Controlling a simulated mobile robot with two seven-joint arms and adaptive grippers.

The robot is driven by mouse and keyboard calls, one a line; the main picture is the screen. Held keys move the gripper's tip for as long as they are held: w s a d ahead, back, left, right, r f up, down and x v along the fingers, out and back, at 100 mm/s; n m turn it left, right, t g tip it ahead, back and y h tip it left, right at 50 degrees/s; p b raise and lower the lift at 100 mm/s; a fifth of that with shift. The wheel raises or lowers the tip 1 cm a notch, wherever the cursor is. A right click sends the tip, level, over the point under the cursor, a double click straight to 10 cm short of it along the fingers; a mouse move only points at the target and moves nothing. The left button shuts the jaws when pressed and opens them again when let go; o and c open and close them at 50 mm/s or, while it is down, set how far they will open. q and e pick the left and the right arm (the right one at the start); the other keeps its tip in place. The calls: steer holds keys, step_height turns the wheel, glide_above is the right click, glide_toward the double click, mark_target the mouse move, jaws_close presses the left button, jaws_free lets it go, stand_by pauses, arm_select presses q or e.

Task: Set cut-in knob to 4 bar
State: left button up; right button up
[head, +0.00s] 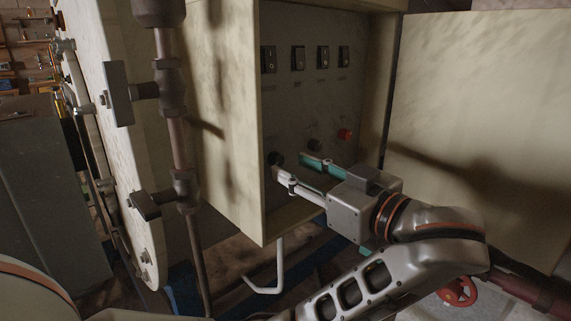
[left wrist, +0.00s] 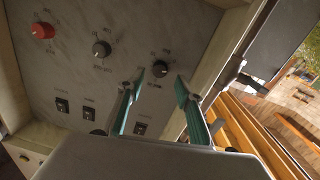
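My left gripper (head: 289,164) is open in front of the panel (head: 300,112) inside the open cabinet. Its fingers point at a small black knob (head: 276,158), the leftmost of three knobs in the head view. In the left wrist view this knob (left wrist: 160,68) shows between and just beyond the separated fingertips (left wrist: 159,81); contact is not visible. A second black knob (head: 314,145) and a red knob (head: 345,134) sit to its right. They also show in the left wrist view, the black one (left wrist: 101,48) and the red one (left wrist: 42,30). The labels are too small to read. My right gripper is not in view.
Several black switches (head: 298,58) line the panel's top. The cabinet's side wall (head: 229,110) stands close left of the gripper, its open door (head: 481,110) to the right. A brown pipe with valves (head: 174,115) runs at left. A red handwheel (head: 457,291) is low right.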

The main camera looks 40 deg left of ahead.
mark_target(280, 161)
arm_select(q)
steer(key=shift+w+a, duration=0.15)
steer(key=shift+a, duration=0.8)
steer(key=shift+w+a, duration=0.1)
steer(key=shift+a, duration=0.85)
jaws_close()
steer(key=shift+f+m, duration=0.1)
steer(key=shift+m, duration=0.2)
